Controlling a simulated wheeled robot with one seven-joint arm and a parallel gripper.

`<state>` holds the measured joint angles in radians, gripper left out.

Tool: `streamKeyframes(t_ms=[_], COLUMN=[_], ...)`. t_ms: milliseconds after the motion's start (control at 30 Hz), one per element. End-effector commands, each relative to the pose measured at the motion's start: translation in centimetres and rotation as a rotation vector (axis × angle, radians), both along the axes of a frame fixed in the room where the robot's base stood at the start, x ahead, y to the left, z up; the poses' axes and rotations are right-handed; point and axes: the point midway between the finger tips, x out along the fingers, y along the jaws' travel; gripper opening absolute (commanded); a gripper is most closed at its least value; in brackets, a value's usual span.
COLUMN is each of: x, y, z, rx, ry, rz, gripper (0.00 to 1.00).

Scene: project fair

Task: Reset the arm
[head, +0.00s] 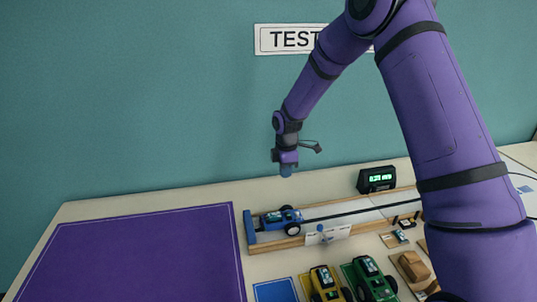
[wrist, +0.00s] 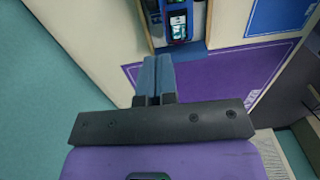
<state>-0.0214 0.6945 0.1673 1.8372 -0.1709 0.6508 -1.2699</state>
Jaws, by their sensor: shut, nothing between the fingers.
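My purple arm reaches in from the right in the head view, bent high and then down. My gripper (head: 286,170) hangs in the air in front of the teal wall, above the back part of the table. In the wrist view its two blue fingers (wrist: 157,78) are together with nothing between them. A blue toy car (head: 281,219) sits at the left end of the track, below the gripper and apart from it. The car also shows at the top of the wrist view (wrist: 178,22).
The wooden track (head: 340,222) runs along the table's back, with a small display (head: 376,179) behind it. A purple mat (head: 140,255) lies empty at left. A yellow car (head: 325,283), a green car (head: 371,279) and a blue card (head: 276,291) are in front.

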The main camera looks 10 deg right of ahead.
Motion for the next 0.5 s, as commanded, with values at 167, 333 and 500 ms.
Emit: streamKeyframes(t_ms=[167, 333, 500], x=[-1.2, -3.7, -6.9], y=[-0.9, -2.1, -3.3], z=[4.9, 11.1, 16.6], rx=[-0.011, -0.018, -0.014], ry=[-0.041, -0.093, -0.145], rz=[-0.098, -0.254, -0.411], gripper=[0.00, 0.00, 0.00])
